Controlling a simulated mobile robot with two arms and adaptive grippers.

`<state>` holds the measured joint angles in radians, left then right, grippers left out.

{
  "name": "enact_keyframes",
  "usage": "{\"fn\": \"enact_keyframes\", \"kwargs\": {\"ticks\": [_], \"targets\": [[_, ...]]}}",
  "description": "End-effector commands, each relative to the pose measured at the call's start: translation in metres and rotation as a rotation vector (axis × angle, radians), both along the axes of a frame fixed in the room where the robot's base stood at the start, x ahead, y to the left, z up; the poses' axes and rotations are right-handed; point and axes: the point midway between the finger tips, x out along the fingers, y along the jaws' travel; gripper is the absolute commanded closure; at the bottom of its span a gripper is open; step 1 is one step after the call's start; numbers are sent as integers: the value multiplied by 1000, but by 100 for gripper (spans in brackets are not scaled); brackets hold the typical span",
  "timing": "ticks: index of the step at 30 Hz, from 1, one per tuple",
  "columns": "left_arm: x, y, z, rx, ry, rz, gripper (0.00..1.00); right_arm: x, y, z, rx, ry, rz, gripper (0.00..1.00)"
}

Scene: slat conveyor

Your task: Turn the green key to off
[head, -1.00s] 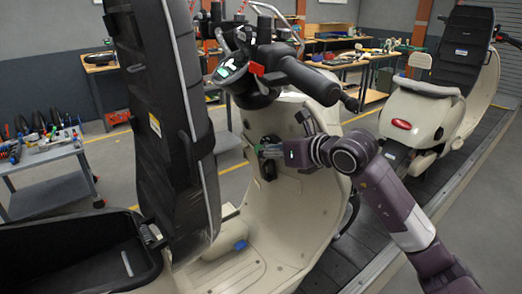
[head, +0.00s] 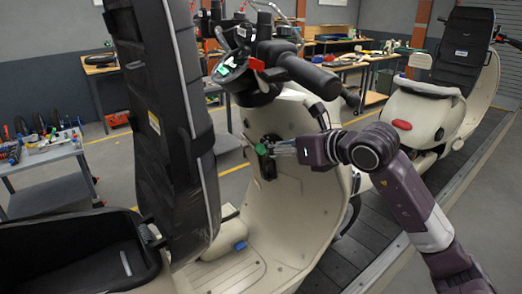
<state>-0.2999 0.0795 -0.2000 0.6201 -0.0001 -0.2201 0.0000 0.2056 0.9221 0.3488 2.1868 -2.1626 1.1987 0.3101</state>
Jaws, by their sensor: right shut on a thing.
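The green key (head: 261,149) sits in the dark lock panel on the inner face of the cream scooter's front shield (head: 285,200). Only a small green part of it shows, just left of my fingertips, and its exact angle is too small to read. My right gripper (head: 272,148) reaches in from the right with its fingers at the key, and it is shut on the key. My left gripper is not in view.
The scooter's handlebar (head: 305,72) hangs above my right gripper. Its raised black seat (head: 160,120) stands at the left. A second scooter (head: 425,110) is on the slat conveyor (head: 365,260) behind. A tool cart (head: 45,155) stands far left.

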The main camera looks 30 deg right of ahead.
Motion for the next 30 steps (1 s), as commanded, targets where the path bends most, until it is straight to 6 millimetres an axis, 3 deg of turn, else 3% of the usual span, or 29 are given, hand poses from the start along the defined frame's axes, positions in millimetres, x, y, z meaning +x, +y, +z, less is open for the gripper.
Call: {"fn": "enact_keyframes", "kwargs": {"ticks": [21, 30], "targets": [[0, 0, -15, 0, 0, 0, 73, -38, -6, 19, -1, 0, 0, 100], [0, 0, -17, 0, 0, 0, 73, -45, -7, 23, -1, 1, 1, 100]]}}
